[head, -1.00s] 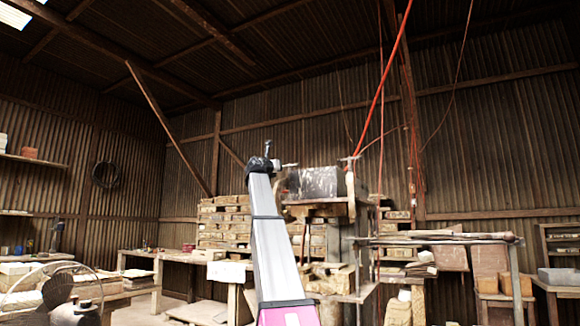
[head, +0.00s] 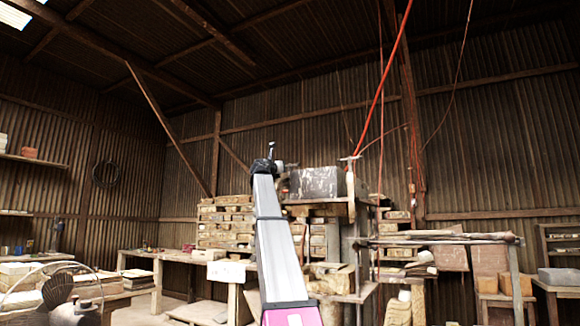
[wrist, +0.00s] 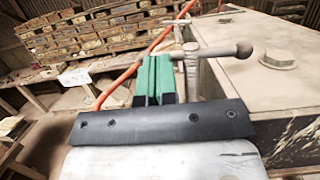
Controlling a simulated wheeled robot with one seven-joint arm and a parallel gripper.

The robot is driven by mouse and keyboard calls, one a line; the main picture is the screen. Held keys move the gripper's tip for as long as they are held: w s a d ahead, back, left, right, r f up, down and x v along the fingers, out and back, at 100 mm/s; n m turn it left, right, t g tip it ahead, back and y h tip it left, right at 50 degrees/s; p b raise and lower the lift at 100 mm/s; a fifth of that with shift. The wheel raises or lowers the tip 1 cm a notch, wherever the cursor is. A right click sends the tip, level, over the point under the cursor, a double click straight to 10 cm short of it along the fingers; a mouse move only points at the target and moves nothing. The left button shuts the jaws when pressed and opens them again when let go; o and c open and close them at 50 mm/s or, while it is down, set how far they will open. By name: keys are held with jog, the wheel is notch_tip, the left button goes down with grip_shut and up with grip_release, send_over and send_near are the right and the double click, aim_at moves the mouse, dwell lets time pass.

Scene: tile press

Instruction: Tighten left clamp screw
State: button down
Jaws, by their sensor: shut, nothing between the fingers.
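In the wrist view a metal clamp screw (wrist: 222,52) with a bar handle ending in a round ball stands at the near left edge of the press block's top. I cannot tell for sure whether it is the left one. My gripper (wrist: 154,60) has green fingers, shut together and empty. They overlap the left end of the bar in the picture; whether they touch it I cannot tell. In the head view my gripper (head: 281,166) is small, at the upper left corner of the grey press block (head: 318,182). The clamp is not clear there.
The press block's flat top (wrist: 275,40) carries a round metal disc (wrist: 278,59). An orange-red hose (wrist: 120,80) runs behind my fingers. Stacked tiles (wrist: 90,38) stand behind. In the head view a workbench (head: 170,256) is at left and a bench with long bars (head: 440,238) at right.

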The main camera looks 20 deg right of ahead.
jog(key=shift+f+x, duration=0.15)
jog(key=shift+x, duration=0.45)
jog(key=shift+f+x, duration=0.15)
jog(key=shift+x, duration=0.4)
jog(key=r+v, duration=0.2)
jog(key=v, duration=0.8)
jog(key=shift+s+a+r, duration=0.25)
jog(key=shift+s+a, duration=0.15)
jog(key=shift+a, duration=0.15)
jog(key=shift+s, duration=0.1)
